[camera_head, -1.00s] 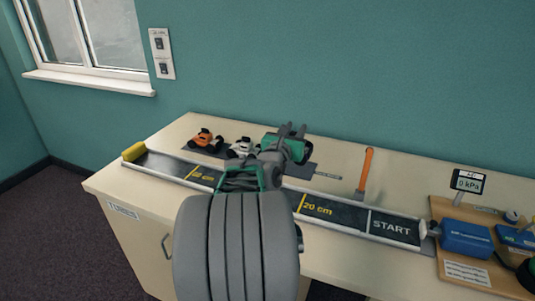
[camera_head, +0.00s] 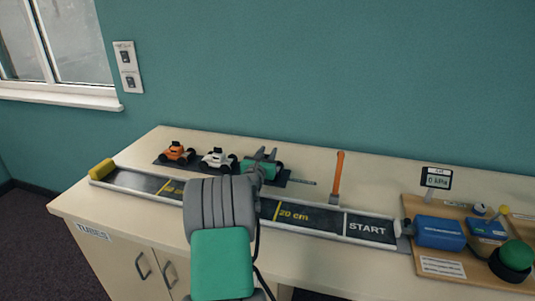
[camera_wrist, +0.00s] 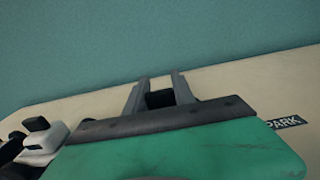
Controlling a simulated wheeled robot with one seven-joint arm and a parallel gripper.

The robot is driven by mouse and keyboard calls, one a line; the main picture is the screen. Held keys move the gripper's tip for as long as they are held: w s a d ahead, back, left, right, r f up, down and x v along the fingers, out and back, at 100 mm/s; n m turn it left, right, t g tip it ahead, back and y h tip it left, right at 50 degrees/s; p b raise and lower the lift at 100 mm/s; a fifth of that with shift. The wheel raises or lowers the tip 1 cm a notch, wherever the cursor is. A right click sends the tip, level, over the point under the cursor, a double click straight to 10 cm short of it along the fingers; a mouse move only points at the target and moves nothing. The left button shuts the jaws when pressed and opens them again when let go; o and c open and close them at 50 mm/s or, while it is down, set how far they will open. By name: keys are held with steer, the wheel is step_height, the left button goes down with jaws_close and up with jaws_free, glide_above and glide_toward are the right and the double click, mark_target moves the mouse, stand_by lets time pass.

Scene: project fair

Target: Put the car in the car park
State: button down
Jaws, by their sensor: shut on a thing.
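The car park is a dark mat (camera_head: 300,181) at the back of the bench, with a small label (camera_wrist: 283,122) reading "PARK" by its right end. An orange car (camera_head: 177,153) and a white car (camera_head: 217,160) stand on its left part; the white one also shows at the left of the wrist view (camera_wrist: 42,142). My green gripper (camera_head: 268,153) is over the mat just right of the white car. Its grey fingers (camera_wrist: 160,82) are shut on a dark thing (camera_wrist: 160,99), seemingly the car, mostly hidden by the gripper. Whether it touches the mat I cannot tell.
A long track (camera_head: 320,222) with distance marks and a START square runs along the front. An orange upright lever (camera_head: 339,172) stands behind it. A wooden board (camera_head: 440,265) with a blue box (camera_head: 439,232) and gauge (camera_head: 436,178) is at the right. The wall is close behind.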

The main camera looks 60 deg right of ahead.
steer(key=shift+f, duration=0.1)
steer(key=shift+a+f, duration=0.1)
steer(key=shift+f, duration=0.65)
steer(key=c, duration=1.1)
jaws_free()
steer(key=shift+s+f, duration=0.1)
steer(key=shift+f, duration=0.1)
steer(key=shift+o, duration=0.8)
steer(key=shift+r, duration=0.4)
steer(key=shift+o, duration=0.3)
steer(key=a, duration=0.3)
steer(key=s+a, duration=0.1)
steer(key=a, duration=0.6)
steer(key=shift+s+a+r, duration=0.2)
steer(key=shift+a+r, duration=0.2)
steer(key=shift+s+a+r, duration=0.1)
steer(key=shift+a, duration=0.25)
steer(key=shift+a+r, duration=0.1)
